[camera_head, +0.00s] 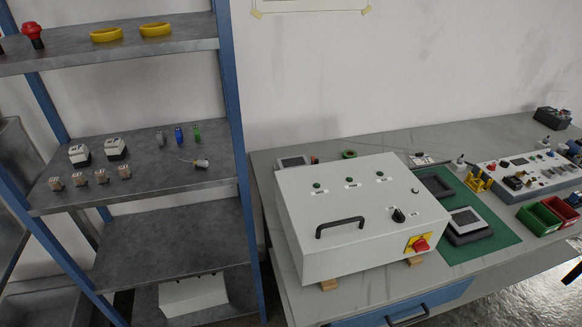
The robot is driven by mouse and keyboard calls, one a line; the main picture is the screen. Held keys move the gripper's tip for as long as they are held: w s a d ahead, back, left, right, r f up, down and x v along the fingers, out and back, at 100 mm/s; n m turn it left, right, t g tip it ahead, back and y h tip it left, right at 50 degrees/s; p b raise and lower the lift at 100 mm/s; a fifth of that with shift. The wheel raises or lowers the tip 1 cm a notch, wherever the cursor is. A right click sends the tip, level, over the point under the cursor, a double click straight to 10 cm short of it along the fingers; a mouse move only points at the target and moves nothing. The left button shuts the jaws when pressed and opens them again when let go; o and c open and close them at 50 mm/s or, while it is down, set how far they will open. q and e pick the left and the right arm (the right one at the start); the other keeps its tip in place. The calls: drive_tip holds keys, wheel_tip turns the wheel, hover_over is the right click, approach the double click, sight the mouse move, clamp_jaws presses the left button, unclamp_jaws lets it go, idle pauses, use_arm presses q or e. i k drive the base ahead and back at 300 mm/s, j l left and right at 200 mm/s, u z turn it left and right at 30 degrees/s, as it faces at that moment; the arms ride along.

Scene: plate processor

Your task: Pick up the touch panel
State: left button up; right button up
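A small panel with a light grey screen (466,217), which looks like the touch panel, rests in a dark frame on the green mat (492,245), right of the big light grey control box (310,265). I cannot tell for sure which of the two is the touch panel.
The control box, with a black handle and red switch, sits on wooden blocks on the grey table (375,143). Green (538,219) and red bins (562,211) and a button console (528,172) stand at right. A shelf rack (190,250) with small parts stands at left.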

sight(300, 161)
drive_tip(key=i+j+u, duration=0.1)
drive_tip(key=j+u, duration=0.15)
drive_tip(key=i+j+u, duration=0.15)
drive_tip(key=j+u, duration=0.15)
drive_tip(key=i+j, duration=0.15)
drive_tip(key=i, duration=0.35)
drive_tip(key=i+j+u, duration=0.1)
drive_tip(key=i, duration=0.4)
